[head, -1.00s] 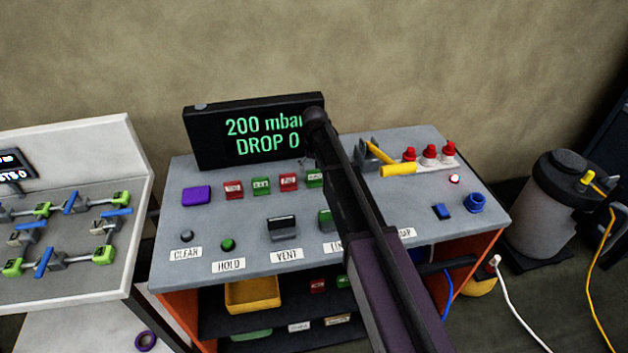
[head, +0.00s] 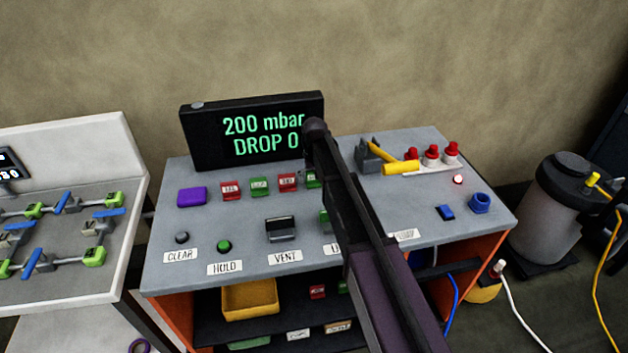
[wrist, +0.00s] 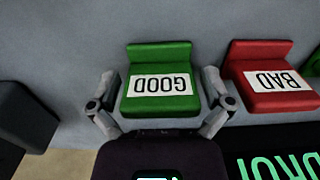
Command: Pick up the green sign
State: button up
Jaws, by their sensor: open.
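A green sign (wrist: 160,85) with a white label reading GOOD sits on the grey console top. The label is upside down in the wrist view. My gripper (wrist: 160,78) is open, with one finger on each side of this sign and nothing held. Contact between fingers and sign cannot be told. Another green sign (head: 259,187) stands further left in the row.
A red BAD sign (wrist: 272,80) is close beside the green one. The row also has a red sign (head: 231,190). A black display (head: 200,140) reading 200 mbar, DROP 0 stands behind.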

jog(key=c, duration=0.9)
jog(key=shift+r, duration=0.1)
jog(key=shift+c, duration=0.2)
notch_tip(320, 180, up, 10)
jog(key=p, duration=1)
dwell(0.4)
